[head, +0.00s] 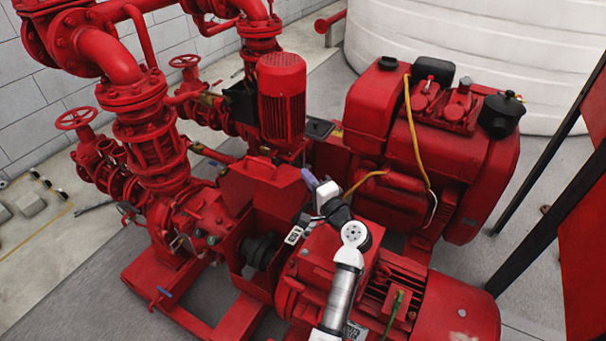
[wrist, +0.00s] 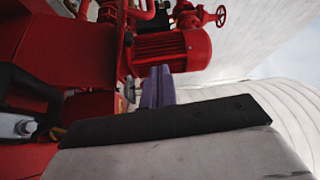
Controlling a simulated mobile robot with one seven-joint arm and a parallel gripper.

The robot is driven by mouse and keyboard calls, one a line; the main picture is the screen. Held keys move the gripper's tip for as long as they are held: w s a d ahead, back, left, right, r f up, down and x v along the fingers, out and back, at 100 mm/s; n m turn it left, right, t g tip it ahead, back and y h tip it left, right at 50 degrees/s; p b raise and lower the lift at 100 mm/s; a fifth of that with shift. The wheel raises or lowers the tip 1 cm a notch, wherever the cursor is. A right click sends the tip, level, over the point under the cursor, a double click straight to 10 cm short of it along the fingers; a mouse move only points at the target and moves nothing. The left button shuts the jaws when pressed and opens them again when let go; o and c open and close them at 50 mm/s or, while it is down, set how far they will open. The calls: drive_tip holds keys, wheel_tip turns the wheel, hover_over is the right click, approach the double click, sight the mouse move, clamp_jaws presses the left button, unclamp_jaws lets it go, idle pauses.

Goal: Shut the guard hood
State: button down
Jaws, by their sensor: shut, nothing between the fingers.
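The red guard hood (head: 268,188) stands raised, tilted up behind its open box (head: 232,246), with a small handle on its upper edge. A dark coupling (head: 260,250) shows inside the open box. My gripper (head: 309,178) is beside the hood's right edge in the head view, with its purple fingers shut and empty. In the wrist view my shut fingers (wrist: 158,86) point toward a red motor, and a flat red panel (wrist: 75,45), which looks like the hood, fills the upper left. Whether the fingers touch the hood I cannot tell.
A red electric motor (head: 440,305) lies under my arm at the front right. A red engine (head: 395,130) with a yellow cable stands behind it. An upright red motor (head: 281,95) and pipework (head: 150,150) stand at the back left. A white tank (head: 480,50) is behind.

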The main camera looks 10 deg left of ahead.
sight(284, 180)
drive_tip(key=p+x, duration=0.1)
drive_tip(key=x, duration=0.7)
drive_tip(key=shift+a+r, duration=0.15)
drive_tip(key=s, duration=0.1)
drive_tip(key=a+p, duration=0.1)
drive_tip(key=s, duration=0.1)
drive_tip(key=shift+s+a+f, duration=0.25)
drive_tip(key=shift+s+f, duration=0.05)
drive_tip(key=shift+s, duration=0.05)
drive_tip(key=shift+s+a+f+p, duration=0.15)
drive_tip(key=shift+s+a+p, duration=0.1)
drive_tip(key=shift+s+p, duration=0.15)
drive_tip(key=shift+f, duration=0.1)
